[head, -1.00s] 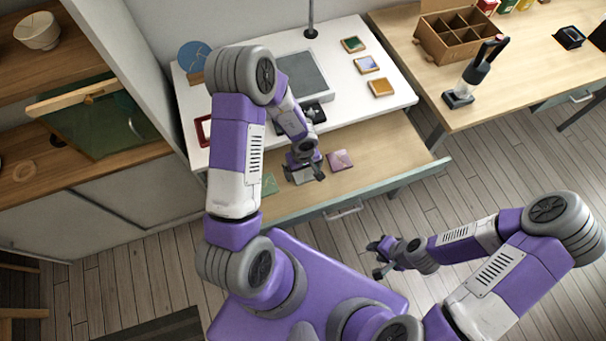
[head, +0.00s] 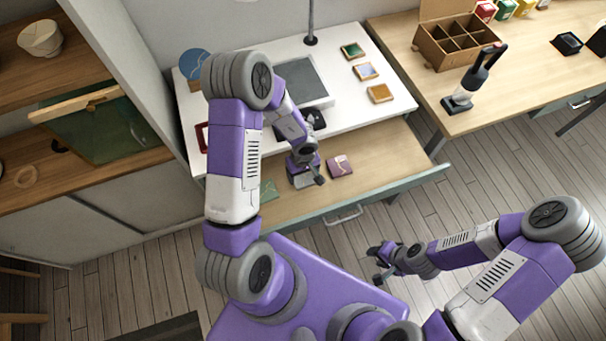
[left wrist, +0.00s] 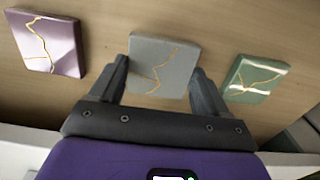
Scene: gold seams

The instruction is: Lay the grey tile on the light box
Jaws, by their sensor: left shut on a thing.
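The grey tile (left wrist: 160,66) with a gold seam is between my left gripper's fingers in the left wrist view, over the wooden drawer floor. My left gripper (head: 305,182) is shut on it, low at the open drawer; in the head view the wrist hides much of the tile. I cannot tell whether the tile touches the drawer floor. The light box (head: 303,80), a flat grey panel with a pale rim, lies on the white desk behind the drawer, partly hidden by my left arm. My right gripper (head: 379,264) is open and empty above the floor.
A purple tile (head: 339,166) and a green tile (head: 268,190) lie in the drawer (head: 385,160) on either side of my gripper. Several small framed tiles (head: 366,71) line the desk's right side. A thin post (head: 311,25) stands behind the light box.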

